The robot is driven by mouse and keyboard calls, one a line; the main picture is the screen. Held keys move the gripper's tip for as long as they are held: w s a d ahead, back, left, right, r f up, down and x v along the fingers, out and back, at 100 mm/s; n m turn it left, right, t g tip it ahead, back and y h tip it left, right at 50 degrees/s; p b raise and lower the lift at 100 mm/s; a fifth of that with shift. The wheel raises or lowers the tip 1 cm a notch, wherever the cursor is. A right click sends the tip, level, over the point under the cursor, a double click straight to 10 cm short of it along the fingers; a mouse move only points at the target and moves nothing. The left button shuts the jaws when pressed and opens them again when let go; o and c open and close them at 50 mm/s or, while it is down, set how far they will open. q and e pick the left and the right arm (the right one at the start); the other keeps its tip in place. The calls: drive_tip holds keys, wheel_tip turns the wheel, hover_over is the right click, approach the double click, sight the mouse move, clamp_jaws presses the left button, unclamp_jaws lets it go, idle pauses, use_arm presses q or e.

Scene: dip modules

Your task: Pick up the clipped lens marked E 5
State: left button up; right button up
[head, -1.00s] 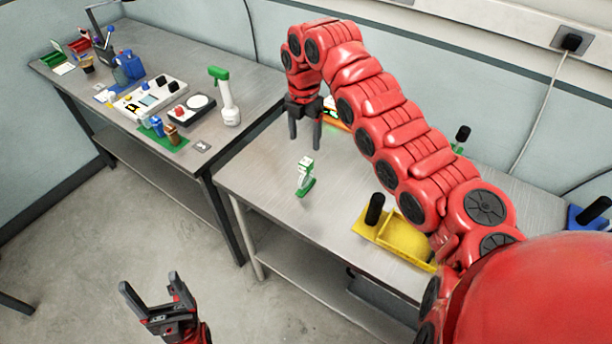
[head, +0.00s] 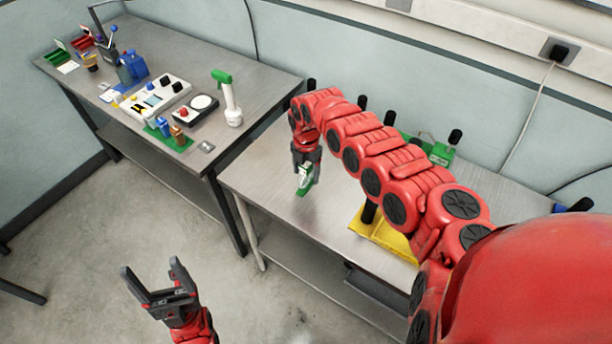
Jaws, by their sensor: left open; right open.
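A small white block on a green clip base (head: 304,184) stands on the nearer metal table. It may be the clipped lens; no E 5 marking is readable at this size. My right gripper (head: 304,172) points down right at this piece, its fingers overlapping the upper part in the picture. It is open; I cannot tell whether the fingers touch the piece. My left gripper (head: 157,280) is open and empty, held over the floor at the lower left, apart from the tables.
A yellow tray (head: 385,240) with a black handle lies partly behind my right arm. A green holder (head: 438,153) and several black posts stand at the back. The left table (head: 240,148) holds a white panel (head: 155,97), a green-topped white device (head: 231,100) and other parts.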

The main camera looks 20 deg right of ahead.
clamp_jaws()
idle(0.3)
drive_tip(key=shift+a+r, duration=0.1)
drive_tip(key=shift+a, duration=0.05)
